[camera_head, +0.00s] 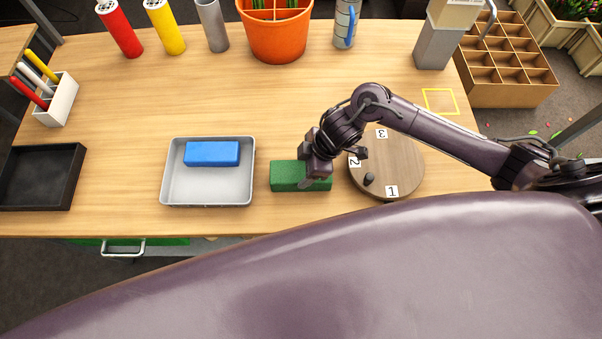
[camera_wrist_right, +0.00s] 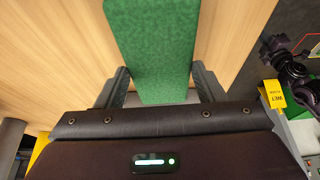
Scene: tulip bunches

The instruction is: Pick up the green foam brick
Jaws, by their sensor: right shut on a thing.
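The green foam brick (camera_head: 286,175) is near the table's front, between the grey tray and the round wooden turntable. My right gripper (camera_head: 316,172) comes down over the brick's right part and hides some of it. In the right wrist view the brick (camera_wrist_right: 152,50) runs between the two fingers (camera_wrist_right: 160,88), and they are shut on its sides. I cannot tell whether the brick touches the table. A dark jointed part of mine (camera_wrist_right: 288,68), probably the left arm, shows at the right of the wrist view; its jaws cannot be made out.
The grey tray (camera_head: 207,201) holds a blue brick (camera_head: 212,153). The numbered turntable (camera_head: 400,160) with a dark knob is close to the right of my gripper. A black tray (camera_head: 40,205) and pen holder (camera_head: 62,103) are at the left. The table's middle is clear.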

